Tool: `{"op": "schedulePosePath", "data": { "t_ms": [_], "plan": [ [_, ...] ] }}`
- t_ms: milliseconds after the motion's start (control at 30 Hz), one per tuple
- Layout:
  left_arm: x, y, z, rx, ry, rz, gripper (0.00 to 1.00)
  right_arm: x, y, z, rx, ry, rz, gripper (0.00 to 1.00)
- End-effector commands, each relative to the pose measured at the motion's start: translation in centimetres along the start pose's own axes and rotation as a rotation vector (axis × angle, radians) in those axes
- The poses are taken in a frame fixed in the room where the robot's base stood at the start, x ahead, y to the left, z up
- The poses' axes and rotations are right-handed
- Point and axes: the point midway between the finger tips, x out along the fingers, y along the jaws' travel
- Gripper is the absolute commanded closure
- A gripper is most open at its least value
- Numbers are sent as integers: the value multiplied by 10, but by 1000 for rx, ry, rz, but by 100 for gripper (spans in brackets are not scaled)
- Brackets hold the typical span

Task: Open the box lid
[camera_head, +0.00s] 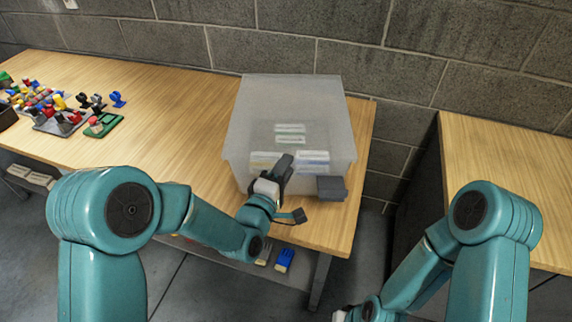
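A translucent whitish box (240,166) stands on the wooden table in the middle of the view. Its cloudy lid (287,98) appears to lie over the top, and pale packs with coloured labels show through it. A dark grey block (331,188) sits at the box's front right; I cannot tell whether it is a latch. My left gripper (292,190) is at the front of the box, its dark fingers spread apart with nothing seen between them. Whether it touches the box is unclear. My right arm reaches down to the bottom edge, where its gripper is cut off.
The wooden table (175,110) is clear left of the box. Colourful small parts (62,105) and a green tray (104,125) lie at its far left. A block wall (350,40) stands close behind. A second table (510,165) is at the right, across a gap.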

Motion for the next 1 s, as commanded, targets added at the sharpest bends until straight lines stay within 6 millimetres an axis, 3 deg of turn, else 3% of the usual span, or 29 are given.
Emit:
{"op": "schedulePosePath", "data": {
  "t_ms": [267, 367, 1000],
  "plan": [
    [-1, 0, 0, 0, 0, 0, 67, 0, 0, 0, 0, 0, 0, 100],
    [-1, 0, 0, 0, 0, 0, 100, 0, 0, 0, 0, 0, 0, 100],
    [2, 0, 0, 0, 1, 0, 100, 0, 0, 0, 0, 0, 0, 100]
  ]
}}
